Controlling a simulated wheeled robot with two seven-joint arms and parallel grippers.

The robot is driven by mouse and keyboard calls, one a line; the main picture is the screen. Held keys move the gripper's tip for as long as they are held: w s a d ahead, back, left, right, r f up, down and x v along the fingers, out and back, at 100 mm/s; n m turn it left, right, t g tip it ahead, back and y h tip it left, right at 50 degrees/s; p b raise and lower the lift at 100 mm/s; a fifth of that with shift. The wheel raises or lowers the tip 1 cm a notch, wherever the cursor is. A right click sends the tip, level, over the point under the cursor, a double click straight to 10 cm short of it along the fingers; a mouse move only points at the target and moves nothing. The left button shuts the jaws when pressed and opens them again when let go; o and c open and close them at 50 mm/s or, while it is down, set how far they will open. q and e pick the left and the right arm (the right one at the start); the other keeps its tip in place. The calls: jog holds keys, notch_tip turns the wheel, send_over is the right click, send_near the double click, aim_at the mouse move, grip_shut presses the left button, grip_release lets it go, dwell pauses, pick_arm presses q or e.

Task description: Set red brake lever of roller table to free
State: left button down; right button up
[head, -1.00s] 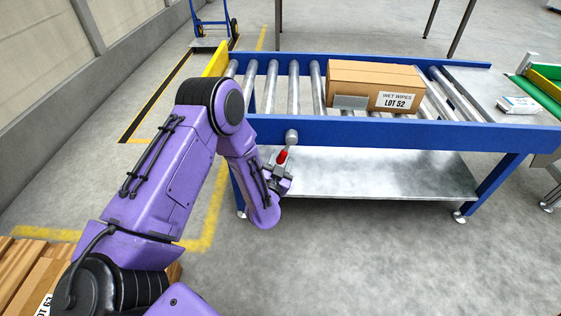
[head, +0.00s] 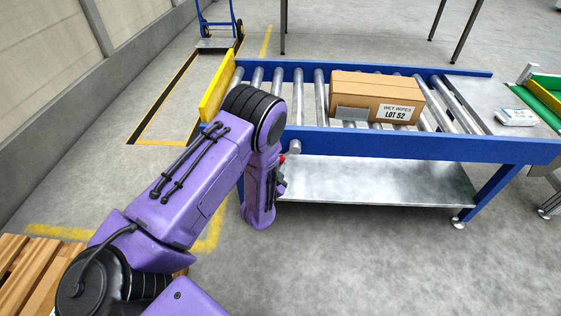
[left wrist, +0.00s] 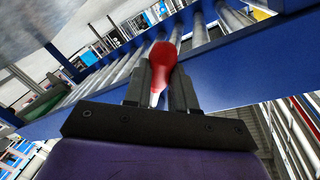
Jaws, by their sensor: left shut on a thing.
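The roller table (head: 350,142) has a blue frame and grey rollers. Its red brake lever (head: 282,158) is on the front rail near the left end, pivoting at a round grey hub. The handle points down and left from the hub, partly hidden by my left arm. My left gripper (head: 280,178) is shut on the red handle. In the left wrist view, the red grip (left wrist: 162,60) sits between the two dark fingers of the left gripper (left wrist: 162,82). My right gripper is not in view.
A cardboard box (head: 377,98) labelled LOT 52 rests on the rollers. A yellow end plate (head: 216,88) stands at the table's left end. A blue hand truck (head: 219,30) is behind. A wooden pallet (head: 30,270) lies at lower left. The floor in front is clear.

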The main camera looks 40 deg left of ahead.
pick_arm(q)
jog(key=shift+s+a+r+m+g+p, duration=0.15)
jog(key=shift+a+r+m+g+p, duration=0.15)
jog(key=shift+m+p, duration=0.25)
jog(key=shift+s+a+r+m+g+p, duration=0.1)
jog(key=shift+s+a+r+m+p, duration=0.1)
jog(key=shift+r+m+p, duration=0.3)
jog(key=shift+f, duration=0.1)
jog(key=c, duration=0.9)
grip_release()
jog(key=shift+p+v, duration=1)
jog(key=shift+v, duration=4.25)
